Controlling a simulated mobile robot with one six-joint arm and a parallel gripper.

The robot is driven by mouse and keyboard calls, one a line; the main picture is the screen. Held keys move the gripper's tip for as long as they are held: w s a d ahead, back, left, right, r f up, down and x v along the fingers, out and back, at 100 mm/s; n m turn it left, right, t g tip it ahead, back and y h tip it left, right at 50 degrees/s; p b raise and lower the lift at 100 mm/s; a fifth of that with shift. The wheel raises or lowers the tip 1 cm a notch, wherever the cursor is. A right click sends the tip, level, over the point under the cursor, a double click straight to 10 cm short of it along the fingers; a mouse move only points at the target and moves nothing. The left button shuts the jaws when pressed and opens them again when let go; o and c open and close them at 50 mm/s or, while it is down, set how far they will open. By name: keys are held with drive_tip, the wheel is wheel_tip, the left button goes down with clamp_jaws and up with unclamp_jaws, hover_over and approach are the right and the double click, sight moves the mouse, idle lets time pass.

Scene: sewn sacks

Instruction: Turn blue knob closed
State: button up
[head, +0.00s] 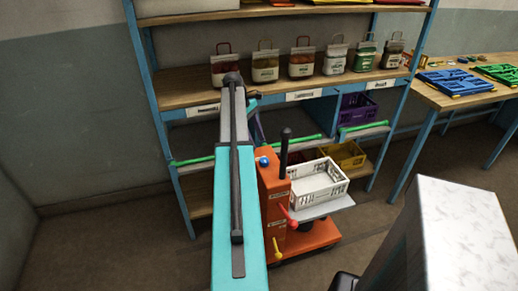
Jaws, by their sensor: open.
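A small blue knob (264,161) sits near the top left of the orange cart (313,236), just right of my teal arm link. I cannot tell from this view how far it is turned. A red lever (288,217) and a yellow lever (277,249) show lower on the cart's front. My arm reaches up the middle of the picture, left of the knob. My gripper does not show; the arm's far end is hidden behind its own links.
A white crate (318,190) stands on the cart's tray, beside a dark upright post (285,150). Behind is a blue-framed wooden shelf (185,95) with several labelled sacks (265,66). A table (440,98) with blue and green pieces stands right. Floor is clear at left.

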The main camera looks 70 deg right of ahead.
drive_tip(key=shift+v, duration=2.3)
